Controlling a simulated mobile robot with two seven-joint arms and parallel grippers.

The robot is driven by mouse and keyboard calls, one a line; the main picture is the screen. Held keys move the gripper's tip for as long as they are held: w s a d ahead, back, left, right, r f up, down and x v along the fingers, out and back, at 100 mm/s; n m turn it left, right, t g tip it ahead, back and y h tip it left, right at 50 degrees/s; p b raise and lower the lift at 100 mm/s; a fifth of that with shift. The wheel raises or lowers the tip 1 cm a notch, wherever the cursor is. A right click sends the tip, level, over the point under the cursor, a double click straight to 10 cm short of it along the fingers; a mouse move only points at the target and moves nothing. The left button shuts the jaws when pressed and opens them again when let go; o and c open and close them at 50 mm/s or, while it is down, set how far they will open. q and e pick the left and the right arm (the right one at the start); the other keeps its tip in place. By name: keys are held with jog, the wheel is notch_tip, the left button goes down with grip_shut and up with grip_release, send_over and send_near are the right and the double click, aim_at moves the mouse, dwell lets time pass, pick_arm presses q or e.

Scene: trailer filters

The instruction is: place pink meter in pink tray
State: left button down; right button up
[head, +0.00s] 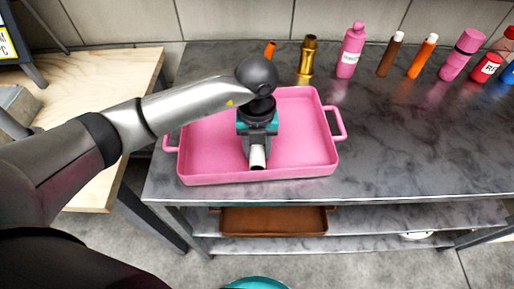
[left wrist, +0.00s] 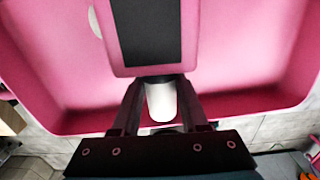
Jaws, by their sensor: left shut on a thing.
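The pink tray (head: 310,145) stands on the dark marble counter. My left gripper (head: 258,146) is pointed down over the tray's inside. In the left wrist view, the pink meter (left wrist: 188,40) has a pink body with a dark screen and lies just beyond the fingertips. The left gripper (left wrist: 160,92) is shut on its white cylindrical end, which also shows below the gripper in the head view. The gripper hides most of the meter there. The tray's pink floor and walls (left wrist: 60,80) surround it; I cannot tell whether it touches the floor. My right gripper is out of view.
Along the counter's back stand a brass cylinder (head: 306,60), a pink bottle (head: 351,50), brown (head: 390,55) and orange (head: 424,55) tubes, a pink flask (head: 461,55) and a red bottle (head: 490,64). A wooden table (head: 110,80) is at left. The counter right of the tray is clear.

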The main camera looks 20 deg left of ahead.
pick_arm(q)
jog(key=shift+c, duration=2.2)
grip_release()
jog(key=shift+f, duration=0.1)
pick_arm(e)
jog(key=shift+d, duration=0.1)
pick_arm(q)
jog(key=shift+r, duration=0.35)
notch_tip(320, 180, up, 12)
jog(key=p, duration=0.2)
jog(key=shift+f+p, duration=0.15)
jog(key=shift+p, duration=0.2)
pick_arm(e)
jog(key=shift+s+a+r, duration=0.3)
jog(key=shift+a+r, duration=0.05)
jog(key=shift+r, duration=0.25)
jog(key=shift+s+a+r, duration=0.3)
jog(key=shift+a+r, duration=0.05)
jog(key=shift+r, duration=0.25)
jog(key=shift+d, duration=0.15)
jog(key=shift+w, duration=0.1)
